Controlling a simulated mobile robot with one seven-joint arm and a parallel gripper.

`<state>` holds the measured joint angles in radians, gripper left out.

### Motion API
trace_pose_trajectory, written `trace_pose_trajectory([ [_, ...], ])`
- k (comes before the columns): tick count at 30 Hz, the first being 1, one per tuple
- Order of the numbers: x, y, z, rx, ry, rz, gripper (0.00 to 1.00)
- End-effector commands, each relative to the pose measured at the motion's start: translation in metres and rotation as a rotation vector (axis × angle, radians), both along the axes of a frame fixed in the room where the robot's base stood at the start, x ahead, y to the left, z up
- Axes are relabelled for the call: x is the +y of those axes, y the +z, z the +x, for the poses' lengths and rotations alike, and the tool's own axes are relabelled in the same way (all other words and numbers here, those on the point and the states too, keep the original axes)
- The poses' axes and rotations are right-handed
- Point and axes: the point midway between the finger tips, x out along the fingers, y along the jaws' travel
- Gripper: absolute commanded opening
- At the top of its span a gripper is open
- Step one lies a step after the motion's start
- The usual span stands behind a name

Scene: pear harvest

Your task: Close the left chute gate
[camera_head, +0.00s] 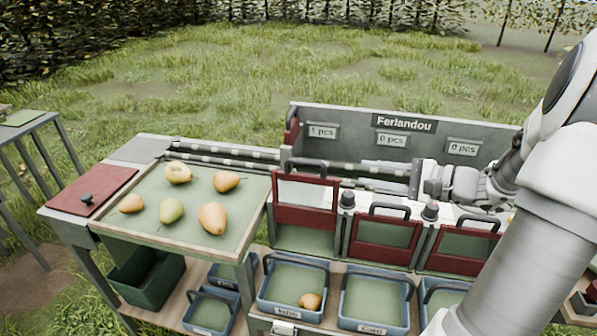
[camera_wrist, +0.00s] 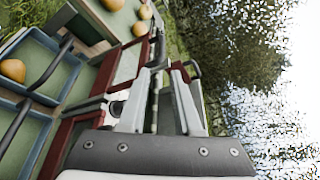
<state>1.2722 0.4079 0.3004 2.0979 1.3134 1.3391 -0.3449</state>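The left chute gate (camera_head: 305,213) is a red-framed panel with a dark handle (camera_head: 305,164) on top. It stands raised, clearly higher than the middle gate (camera_head: 385,241) and right gate (camera_head: 462,249), and green chute surface shows beneath it. My gripper (camera_head: 364,176) points left, to the right of the raised gate's handle and apart from it. Its two pale fingers are spread with nothing held. In the wrist view the open fingers (camera_wrist: 162,90) point toward the red gate frame (camera_wrist: 141,62) and its dark handle, which lie beyond the fingertips.
Several pears lie on the green sorting tray (camera_head: 150,222) at left. One pear (camera_head: 310,301) lies in the left blue bin (camera_head: 291,313) below the chutes. A back board (camera_head: 350,118) with count labels stands behind. Dark posts (camera_head: 347,199) separate the gates.

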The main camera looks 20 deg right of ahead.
Motion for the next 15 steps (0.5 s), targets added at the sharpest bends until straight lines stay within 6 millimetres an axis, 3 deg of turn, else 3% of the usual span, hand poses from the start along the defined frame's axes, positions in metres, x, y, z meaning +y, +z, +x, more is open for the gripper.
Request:
trace_pose_trajectory([
  [7, 0.01, -0.004, 0.017, -0.003, -0.012, 0.014, 0.32],
  [15, 0.044, -0.017, 0.063, -0.003, -0.009, 0.012, 0.32],
])
